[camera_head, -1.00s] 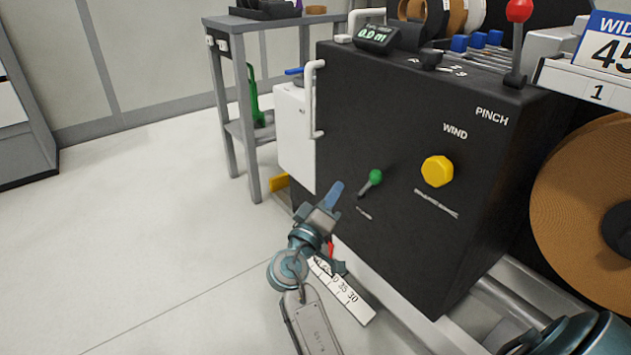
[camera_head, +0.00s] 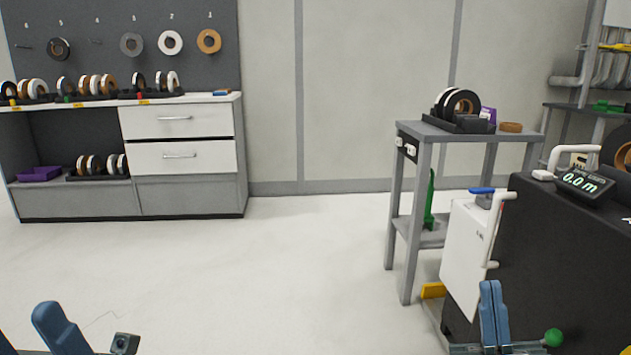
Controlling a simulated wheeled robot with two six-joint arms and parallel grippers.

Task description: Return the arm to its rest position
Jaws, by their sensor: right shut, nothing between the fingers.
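My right gripper (camera_head: 489,312) is at the lower right, in front of the black machine (camera_head: 555,255). Its blue fingers are shut together, point upward and hold nothing. A green lever knob (camera_head: 553,337) shows just right of it in the picture. At the bottom left edge, a blue finger-like part of my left gripper (camera_head: 58,328) shows; the rest is cut off, so its opening cannot be told.
A grey stand (camera_head: 412,205) with tape rolls on top stands left of the machine. The machine has a white handle (camera_head: 497,225) and a display (camera_head: 585,183). A drawer cabinet (camera_head: 190,190) stands at the back left. The middle floor is clear.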

